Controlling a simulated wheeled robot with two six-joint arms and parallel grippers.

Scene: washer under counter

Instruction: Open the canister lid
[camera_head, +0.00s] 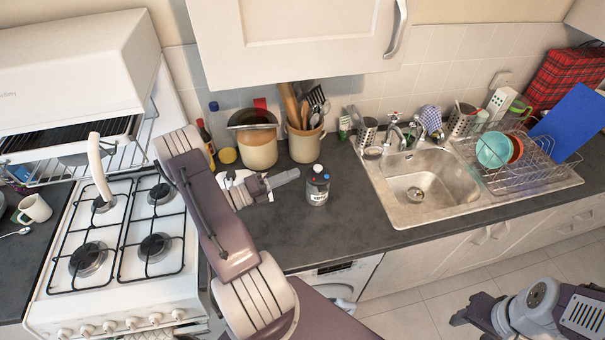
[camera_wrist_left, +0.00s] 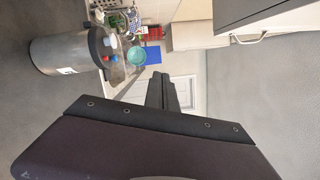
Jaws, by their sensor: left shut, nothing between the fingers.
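The grey canister body (camera_wrist_left: 62,54) also shows sideways at the upper left of the left wrist view. My left gripper (camera_head: 289,177) is shut and empty, just left of the canister near lid height, apparently apart from it. My right gripper (camera_head: 475,318) is low at the right, away from the counter; its jaw state is unclear.
A utensil crock (camera_head: 304,146) and a brown-and-cream jar (camera_head: 258,150) stand behind the canister. The stove (camera_head: 120,245) is left, the sink (camera_head: 420,190) right. An upper cabinet (camera_head: 300,40) hangs above. The counter in front of the canister is clear.

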